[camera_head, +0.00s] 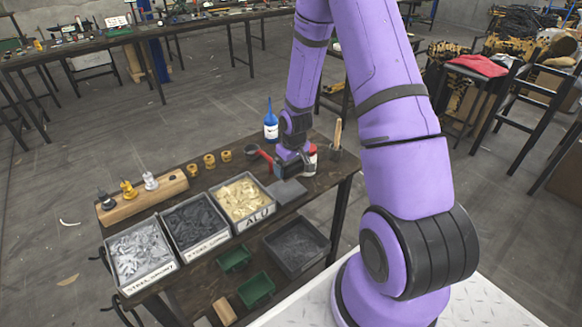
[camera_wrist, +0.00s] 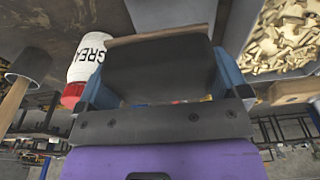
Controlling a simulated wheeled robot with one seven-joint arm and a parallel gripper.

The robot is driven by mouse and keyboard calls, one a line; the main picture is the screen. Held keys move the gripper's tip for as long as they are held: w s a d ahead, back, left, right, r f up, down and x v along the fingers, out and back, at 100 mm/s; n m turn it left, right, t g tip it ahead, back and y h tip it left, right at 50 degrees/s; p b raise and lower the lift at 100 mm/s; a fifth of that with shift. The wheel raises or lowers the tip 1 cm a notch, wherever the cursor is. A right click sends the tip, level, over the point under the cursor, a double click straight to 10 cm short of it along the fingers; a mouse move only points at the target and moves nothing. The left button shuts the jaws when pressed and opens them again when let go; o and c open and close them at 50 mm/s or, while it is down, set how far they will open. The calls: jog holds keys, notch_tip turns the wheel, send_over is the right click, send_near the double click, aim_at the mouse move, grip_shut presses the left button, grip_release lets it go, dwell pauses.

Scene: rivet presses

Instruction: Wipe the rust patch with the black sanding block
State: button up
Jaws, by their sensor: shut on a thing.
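My gripper (camera_head: 292,170) is low over the right part of the dark workbench (camera_head: 188,215). In the wrist view its two blue fingers are shut on the sides of the black sanding block (camera_wrist: 160,70), which has a tan strip along its far edge. A grey metal plate (camera_head: 288,192) lies on the bench just in front of my gripper; grey metal also shows beyond the block in the wrist view (camera_wrist: 172,12). I cannot make out the rust patch in either view. I cannot tell whether the block touches the plate.
A white and red grease container (camera_wrist: 90,52) stands close beside the block. A blue bottle (camera_head: 271,122) and a cup with a wooden handle (camera_head: 338,135) stand near. Bins of parts, including the ALU bin (camera_head: 256,218), are left of the plate. Brass pieces (camera_head: 209,161) stand behind.

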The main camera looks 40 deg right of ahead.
jog(key=shift+r, duration=0.1)
jog(key=shift+r, duration=1.4)
